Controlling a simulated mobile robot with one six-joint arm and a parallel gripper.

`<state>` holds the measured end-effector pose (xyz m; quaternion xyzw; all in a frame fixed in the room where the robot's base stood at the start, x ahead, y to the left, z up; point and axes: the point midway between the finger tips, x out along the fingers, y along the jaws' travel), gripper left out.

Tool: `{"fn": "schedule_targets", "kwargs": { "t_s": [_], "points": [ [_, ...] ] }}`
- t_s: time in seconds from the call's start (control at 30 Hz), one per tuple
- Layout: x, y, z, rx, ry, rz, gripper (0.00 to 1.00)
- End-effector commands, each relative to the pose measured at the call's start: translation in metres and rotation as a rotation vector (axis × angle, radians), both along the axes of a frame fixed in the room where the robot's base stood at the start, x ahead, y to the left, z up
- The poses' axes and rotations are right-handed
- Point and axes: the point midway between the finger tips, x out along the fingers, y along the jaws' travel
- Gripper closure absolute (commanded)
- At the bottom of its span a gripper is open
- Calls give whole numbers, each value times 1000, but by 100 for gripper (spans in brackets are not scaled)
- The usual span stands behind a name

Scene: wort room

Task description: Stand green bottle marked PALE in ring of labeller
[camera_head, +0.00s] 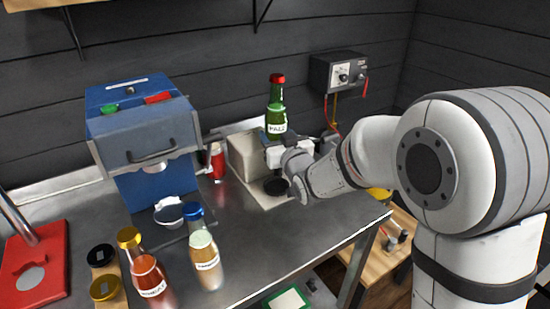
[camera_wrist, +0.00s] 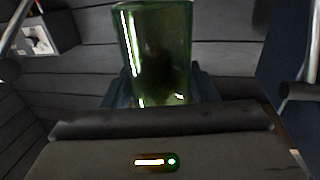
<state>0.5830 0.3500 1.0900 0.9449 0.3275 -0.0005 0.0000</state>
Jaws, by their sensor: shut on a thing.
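The green bottle (camera_head: 277,105) marked PALE has a red cap and a white label. It is upright in my gripper (camera_head: 277,145), which is shut on its lower part, above the back of the steel bench. In the wrist view, its green glass (camera_wrist: 155,55) stands between the dark jaws; the cap and label do not show there. A beige block on a flat plate (camera_head: 248,158) has a dark round piece (camera_head: 276,187) at its front, below my gripper. I cannot tell for sure whether this is the labeller and its ring.
A blue machine (camera_head: 152,150) with a handle stands left, with a small white-and-dark holder (camera_head: 168,209) before it. Several other bottles and a red stand (camera_head: 35,262) are at front left. The bench's front middle is clear.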

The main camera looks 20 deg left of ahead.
Motion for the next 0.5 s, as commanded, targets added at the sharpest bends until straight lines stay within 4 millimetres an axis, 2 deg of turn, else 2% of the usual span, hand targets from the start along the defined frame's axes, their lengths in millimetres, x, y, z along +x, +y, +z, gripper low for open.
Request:
{"fn": "schedule_targets", "kwargs": {
  "t_s": [0.03, 0.1, 0.5],
  "points": [
    [0, 0, -10, 3, -4, 0, 88],
    [0, 0, -15, 3, -4, 1, 88],
    [0, 1, -27, 2, -3, 1, 88]
  ]
}}
